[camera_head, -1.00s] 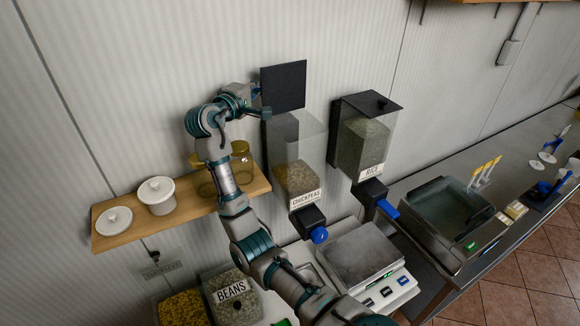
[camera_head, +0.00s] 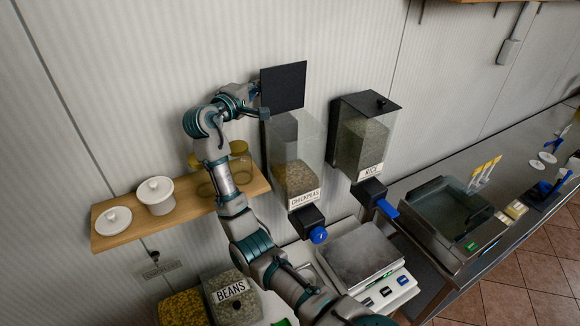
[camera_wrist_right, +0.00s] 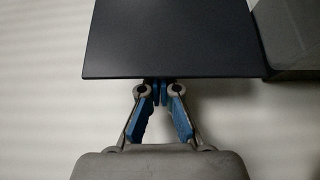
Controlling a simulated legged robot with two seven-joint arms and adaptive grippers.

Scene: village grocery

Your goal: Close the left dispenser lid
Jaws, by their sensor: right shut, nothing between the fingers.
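The left dispenser, labelled CHICKPEAS (camera_head: 297,165), is a clear bin on the wall, part full of chickpeas. Its dark square lid (camera_head: 283,86) stands raised above the bin, so the top is open. My right gripper (camera_head: 257,101) is at the lid's left edge, its fingertips hard to make out there. In the right wrist view the gripper (camera_wrist_right: 159,92) is shut and empty, with blue finger pads and its tips at the near edge of the dark lid (camera_wrist_right: 170,38). I cannot tell whether they touch it. My left gripper is out of view.
The RICE dispenser (camera_head: 365,140) to the right has its dark lid (camera_head: 372,101) down. A wooden shelf (camera_head: 183,216) with white pots and jars lies left, behind my arm. A scale (camera_head: 360,255) and a beans bin (camera_head: 232,300) stand below.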

